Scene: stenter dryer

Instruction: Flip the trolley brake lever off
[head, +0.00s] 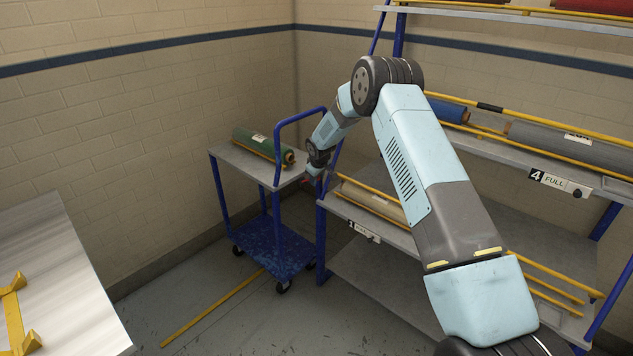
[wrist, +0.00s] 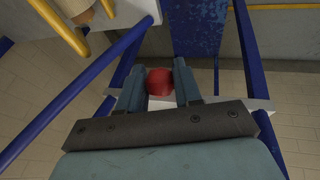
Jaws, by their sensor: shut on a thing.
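The trolley (head: 272,248) stands against the back wall in the head view, with blue posts, a grey top and a worn blue lower deck on castors. My gripper (head: 309,178) is at the trolley's right end, beside its raised blue handle frame. In the wrist view my gripper (wrist: 159,72) is shut on a rounded red end of the brake lever (wrist: 160,86), one finger on each side. The rest of the lever is hidden, so its setting cannot be told. Part of the blue trolley deck (wrist: 198,28) shows beyond the fingers.
A green roll (head: 262,146) lies on the trolley's top. A blue rack with rolls and yellow rails (head: 545,143) stands close on the right. A metal table (head: 62,285) is at the lower left. A yellow line (head: 212,308) crosses the open floor.

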